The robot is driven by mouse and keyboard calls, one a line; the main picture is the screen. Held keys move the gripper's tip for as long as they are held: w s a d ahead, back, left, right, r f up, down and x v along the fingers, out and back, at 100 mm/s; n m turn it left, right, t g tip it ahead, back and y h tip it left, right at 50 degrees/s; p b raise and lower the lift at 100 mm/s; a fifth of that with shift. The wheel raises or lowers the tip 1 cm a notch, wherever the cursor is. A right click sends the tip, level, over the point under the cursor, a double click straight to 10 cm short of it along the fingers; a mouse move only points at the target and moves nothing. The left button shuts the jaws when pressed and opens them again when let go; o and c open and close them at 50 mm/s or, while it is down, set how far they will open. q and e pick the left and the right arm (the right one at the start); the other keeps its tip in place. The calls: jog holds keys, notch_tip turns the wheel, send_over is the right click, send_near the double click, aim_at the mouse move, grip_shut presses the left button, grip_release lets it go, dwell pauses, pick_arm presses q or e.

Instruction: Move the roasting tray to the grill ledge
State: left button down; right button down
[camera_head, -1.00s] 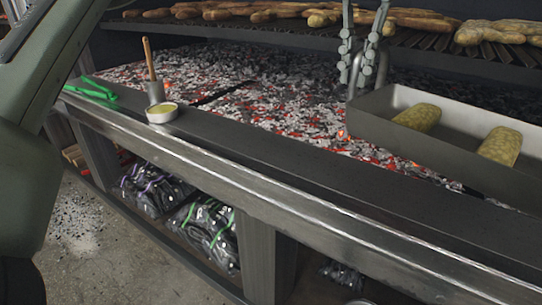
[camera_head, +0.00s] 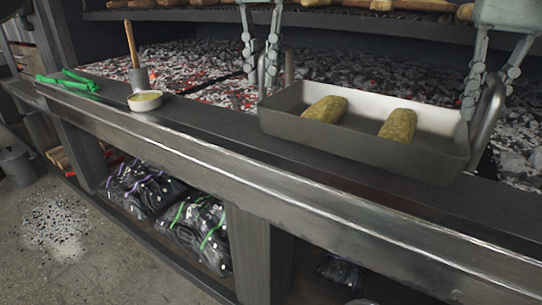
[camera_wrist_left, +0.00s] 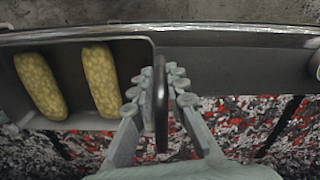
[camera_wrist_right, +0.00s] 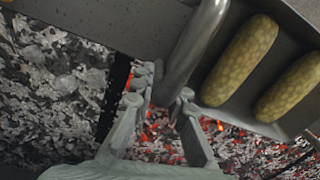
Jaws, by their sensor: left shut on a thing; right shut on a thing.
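The grey metal roasting tray (camera_head: 312,132) is at or just above the dark grill ledge (camera_head: 205,110), with its back part over the coals; I cannot tell if it touches the ledge. Two speckled yellow-green loaf-shaped pieces lie in it, one on the left (camera_head: 325,109) and one on the right (camera_head: 398,125). My left gripper (camera_head: 262,80) is shut on the tray's left handle, which also shows in the left wrist view (camera_wrist_left: 161,100). My right gripper (camera_head: 478,105) is shut on the right handle (camera_head: 490,112), also seen in the right wrist view (camera_wrist_right: 192,50).
Glowing coals (camera_head: 200,60) lie behind. Food lies on the rack (camera_head: 330,22) above.

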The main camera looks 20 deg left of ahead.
aim_at(263, 99)
pick_arm(q)
jog(key=shift+d+f, duration=0.1)
jog(key=shift+f, duration=0.2)
pick_arm(e)
jog(key=shift+f, duration=0.25)
pick_arm(q)
jog(key=shift+f, duration=0.15)
pick_arm(e)
jog(key=shift+f, duration=0.15)
